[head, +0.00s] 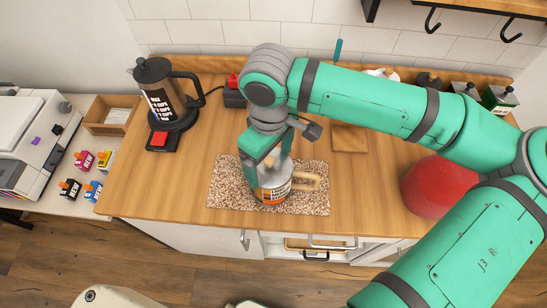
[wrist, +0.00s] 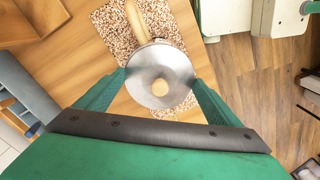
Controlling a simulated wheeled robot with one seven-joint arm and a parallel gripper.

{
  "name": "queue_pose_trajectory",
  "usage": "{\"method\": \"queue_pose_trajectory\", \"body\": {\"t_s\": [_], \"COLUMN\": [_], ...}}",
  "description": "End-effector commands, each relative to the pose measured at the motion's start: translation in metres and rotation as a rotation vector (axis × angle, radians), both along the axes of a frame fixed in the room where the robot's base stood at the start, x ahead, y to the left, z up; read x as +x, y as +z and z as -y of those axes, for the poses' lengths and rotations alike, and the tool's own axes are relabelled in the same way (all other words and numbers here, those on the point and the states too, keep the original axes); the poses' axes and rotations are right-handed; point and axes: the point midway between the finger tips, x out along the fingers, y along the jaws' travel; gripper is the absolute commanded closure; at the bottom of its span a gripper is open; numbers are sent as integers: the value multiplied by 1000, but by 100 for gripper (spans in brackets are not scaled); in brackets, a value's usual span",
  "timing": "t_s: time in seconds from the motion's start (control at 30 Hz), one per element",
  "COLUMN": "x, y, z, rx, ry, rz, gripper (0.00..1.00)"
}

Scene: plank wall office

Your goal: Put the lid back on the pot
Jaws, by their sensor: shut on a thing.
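The pot (head: 272,195) stands upright on a speckled mat, with an orange and black band and a wooden handle (head: 306,182) pointing right. The handle also shows at the top of the wrist view (wrist: 137,22). The lid (wrist: 153,62) is a shiny silver disc with a pale round knob (wrist: 160,87). My gripper (wrist: 160,76) is shut on the lid, with one finger at each side of its rim. In the head view my gripper (head: 269,171) is directly over the pot. The lid hides the pot's mouth, and I cannot tell whether the lid touches the pot.
The speckled mat (head: 228,187) lies near the counter's front edge. A coffee press (head: 158,88) stands at the back left. A red rounded object (head: 432,187) sits to the right, partly behind my arm. A wooden board (head: 349,139) lies behind the mat. The counter left of the mat is clear.

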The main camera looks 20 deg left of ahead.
Motion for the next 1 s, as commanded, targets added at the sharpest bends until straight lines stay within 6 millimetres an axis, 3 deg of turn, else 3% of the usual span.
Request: {"method": "queue_pose_trajectory", "body": {"t_s": [0.47,0.5,0.57,1.0], "x": [-1,-1,-1,-2], "y": [0,0,0,3], "z": [1,1,0,-4], "rx": [1,1,1,2], "ry": [-6,-6,-5,5], "rz": [0,0,0,2], "gripper": [35,10,0,0]}}
